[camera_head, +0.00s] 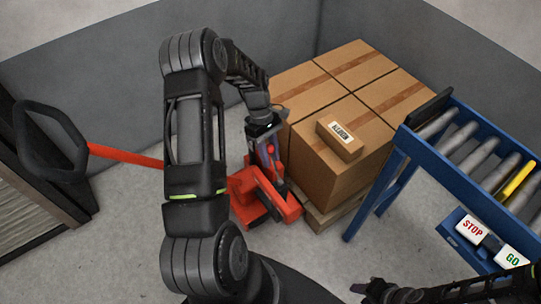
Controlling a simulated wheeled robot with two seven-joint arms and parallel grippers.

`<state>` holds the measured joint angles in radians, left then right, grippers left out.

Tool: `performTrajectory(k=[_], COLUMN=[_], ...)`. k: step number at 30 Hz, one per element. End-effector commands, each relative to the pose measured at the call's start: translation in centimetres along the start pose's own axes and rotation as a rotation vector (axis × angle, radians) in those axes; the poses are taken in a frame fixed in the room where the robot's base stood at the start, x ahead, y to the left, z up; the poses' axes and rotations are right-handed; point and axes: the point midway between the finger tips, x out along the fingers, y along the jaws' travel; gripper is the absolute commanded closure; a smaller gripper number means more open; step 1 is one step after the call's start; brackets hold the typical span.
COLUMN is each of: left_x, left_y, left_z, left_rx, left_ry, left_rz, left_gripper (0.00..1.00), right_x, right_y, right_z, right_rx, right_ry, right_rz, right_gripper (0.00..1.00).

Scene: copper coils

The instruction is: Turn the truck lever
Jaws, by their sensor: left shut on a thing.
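The red pallet truck (286,208) stands on the floor at the middle, in front of a loaded pallet. Its red shaft (125,156) runs left to a black loop handle (50,142); my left arm hides part of the shaft. My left gripper (268,150) reaches down over the truck's upright part and is shut on the truck lever, a small piece that the fingers mostly hide. My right gripper (368,291) is low at the bottom edge, apart from the truck; its fingers are too small and dark to tell open or shut.
Large cardboard boxes (310,98) fill a wooden pallet (325,214), with a small labelled box (340,141) on top. A blue roller conveyor (400,150) stands right, with STOP (472,226) and GO (513,259) buttons. A dark-framed panel (25,200) is at left. Grey floor is clear between.

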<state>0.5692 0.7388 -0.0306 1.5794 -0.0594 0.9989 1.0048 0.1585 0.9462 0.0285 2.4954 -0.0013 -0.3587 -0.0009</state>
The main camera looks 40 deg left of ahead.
Motion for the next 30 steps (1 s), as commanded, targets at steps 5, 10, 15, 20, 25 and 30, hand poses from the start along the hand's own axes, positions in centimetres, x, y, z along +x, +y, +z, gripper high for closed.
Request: performTrajectory(k=[5,10,15,20,25,30], left_x=[-0.1,0.0,0.0,-0.5,-2.5,-5.4], left_y=[0.1,0.1,0.0,0.1,0.1,0.1], left_z=[-0.2,-0.1,-0.1,-0.1,-0.1,-0.1], left_rx=[-0.001,-0.001,-0.001,-0.001,0.0,-0.001], left_ry=[0.005,0.003,0.002,0.003,0.004,0.004], left_rz=[0.004,0.002,0.001,0.002,0.004,0.005], left_gripper=[0.6,0.49,0.49,0.49,0.49,0.49], right_x=[0.0,0.0,0.0,0.0,0.1,0.2], right_y=[0.0,0.0,0.0,0.0,0.1,0.1], right_z=[0.0,0.0,0.0,0.0,0.0,0.0], right_rx=[0.0,0.0,0.0,0.0,0.0,0.0], right_ry=[0.0,0.0,0.0,0.0,0.0,0.0], right_rz=[0.0,0.0,0.0,0.0,0.0,0.0], right_gripper=[0.64,0.64,0.64,0.64,0.64,0.64])
